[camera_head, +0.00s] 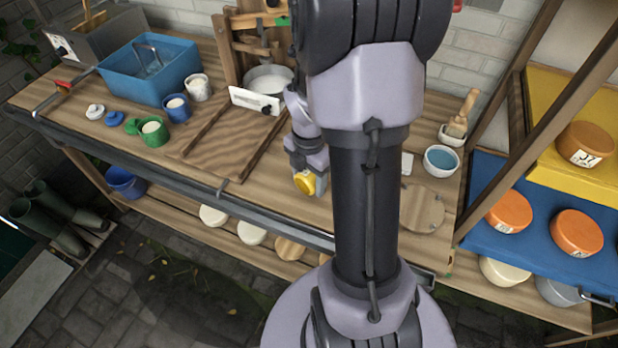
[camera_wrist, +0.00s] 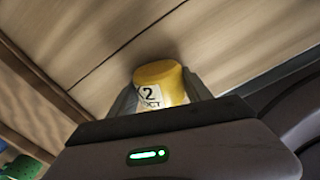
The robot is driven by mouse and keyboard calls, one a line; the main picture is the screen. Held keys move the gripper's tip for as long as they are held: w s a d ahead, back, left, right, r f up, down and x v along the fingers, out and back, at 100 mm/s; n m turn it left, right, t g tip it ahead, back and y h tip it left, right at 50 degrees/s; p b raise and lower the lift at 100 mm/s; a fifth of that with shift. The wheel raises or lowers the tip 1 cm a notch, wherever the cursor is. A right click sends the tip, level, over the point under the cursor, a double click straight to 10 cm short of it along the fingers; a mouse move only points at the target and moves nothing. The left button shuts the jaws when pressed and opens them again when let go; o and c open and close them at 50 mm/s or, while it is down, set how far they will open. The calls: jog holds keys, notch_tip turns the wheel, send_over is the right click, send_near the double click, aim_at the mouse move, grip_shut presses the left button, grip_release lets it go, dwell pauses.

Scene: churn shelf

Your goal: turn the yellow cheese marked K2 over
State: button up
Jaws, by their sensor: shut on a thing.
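The yellow cheese (camera_wrist: 165,73) is between the two fingers of my gripper (camera_wrist: 160,97) in the wrist view. A white label (camera_wrist: 148,97) on its side shows "2" and "OCT"; the letter before the 2 is partly hidden. In the head view the yellow cheese (camera_head: 305,183) is held on its side over the wooden worktop, with a pale label patch facing the camera. My gripper (camera_head: 307,170) is shut on it. I cannot tell whether the cheese touches the worktop.
A wooden draining board (camera_head: 225,140) lies to the left of the gripper. A round wooden board (camera_head: 422,210) and a blue-filled bowl (camera_head: 441,160) are to the right. The shelf at right holds orange cheeses (camera_head: 577,233) on a blue board (camera_head: 540,245). The worktop's front edge is close.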

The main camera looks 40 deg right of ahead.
jog(key=shift+f, duration=0.15)
jog(key=o, duration=1.6)
jog(key=shift+c, duration=0.2)
